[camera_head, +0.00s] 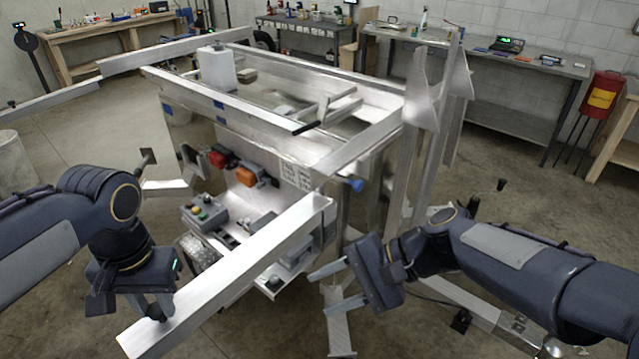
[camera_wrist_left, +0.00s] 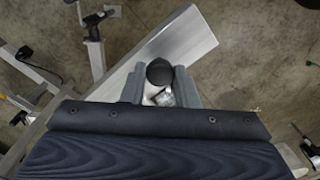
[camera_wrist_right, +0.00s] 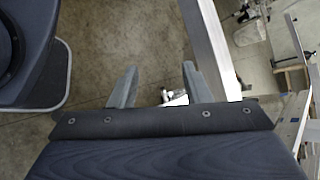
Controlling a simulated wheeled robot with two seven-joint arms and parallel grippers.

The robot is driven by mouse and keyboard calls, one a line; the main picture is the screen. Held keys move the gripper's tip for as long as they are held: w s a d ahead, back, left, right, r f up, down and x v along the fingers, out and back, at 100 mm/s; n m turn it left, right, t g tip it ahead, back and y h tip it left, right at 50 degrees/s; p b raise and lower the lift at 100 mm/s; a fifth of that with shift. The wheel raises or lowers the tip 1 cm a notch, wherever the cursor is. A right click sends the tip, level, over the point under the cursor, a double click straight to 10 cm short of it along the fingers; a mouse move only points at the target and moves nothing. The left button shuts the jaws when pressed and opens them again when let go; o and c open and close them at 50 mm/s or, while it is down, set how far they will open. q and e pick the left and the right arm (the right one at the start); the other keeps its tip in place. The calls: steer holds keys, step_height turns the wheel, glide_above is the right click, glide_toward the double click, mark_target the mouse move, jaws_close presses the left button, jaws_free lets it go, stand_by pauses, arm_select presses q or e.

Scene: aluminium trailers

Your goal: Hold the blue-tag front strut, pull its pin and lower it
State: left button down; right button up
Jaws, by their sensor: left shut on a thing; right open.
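A long aluminium beam (camera_head: 240,265) slopes from the trailer's near corner down toward the front left. My left gripper (camera_head: 157,306) is shut on a black knob (camera_wrist_left: 159,71) on the beam's lower end, with a finger on each side of it. A blue knob (camera_head: 353,185) sticks out at the trailer's corner, just right of the beam's upper end. Small blue tags (camera_head: 220,118) show on the trailer's side; I see none clearly on the beam. My right gripper (camera_head: 321,291) is open and empty, right of the beam and below the blue knob.
The open aluminium trailer (camera_head: 230,97) fills the middle, with a control box (camera_head: 203,213) on its near side. Tall upright plates (camera_head: 420,110) stand to its right.

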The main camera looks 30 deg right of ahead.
steer(key=w+d+r+m+t+y, duration=0.1)
steer(key=w+d+r+m+t, duration=0.1)
steer(key=w+d+m+t, duration=0.45)
steer(key=m+t+h, duration=0.5)
steer(key=m, duration=0.7)
glide_toward(361, 186)
steer(key=x, duration=1)
steer(key=shift+w+a, duration=0.1)
steer(key=shift+w, duration=0.2)
jaws_close()
